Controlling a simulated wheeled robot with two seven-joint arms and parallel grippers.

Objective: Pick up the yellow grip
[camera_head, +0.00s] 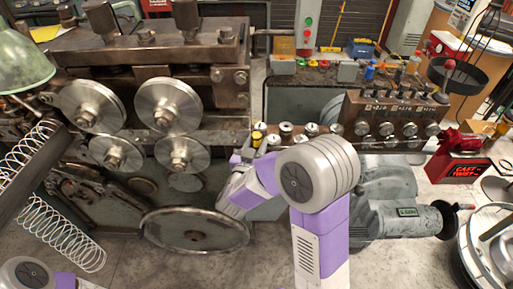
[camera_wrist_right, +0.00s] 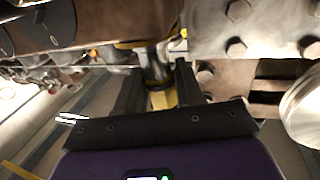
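A small yellow-topped item, likely the yellow grip (camera_head: 257,136), stands in the small row at the machine's front edge, right of the big rollers, in the head view. My right arm reaches toward it from below; its gripper (camera_head: 233,193) is mostly hidden by the arm and points at the machine. In the right wrist view, the two dark fingers of my right gripper (camera_wrist_right: 158,88) stand apart. A dark upright piece with yellow (camera_wrist_right: 163,99) at its near end shows between them. Whether the fingers touch it is unclear. My left gripper is out of view.
The coiling machine's rollers (camera_head: 168,106) and large lower wheel (camera_head: 195,229) are close to my right arm. Loose springs (camera_head: 62,234) lie at left. A block with several knobs (camera_head: 390,117) and a red sign box (camera_head: 459,158) stand at right.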

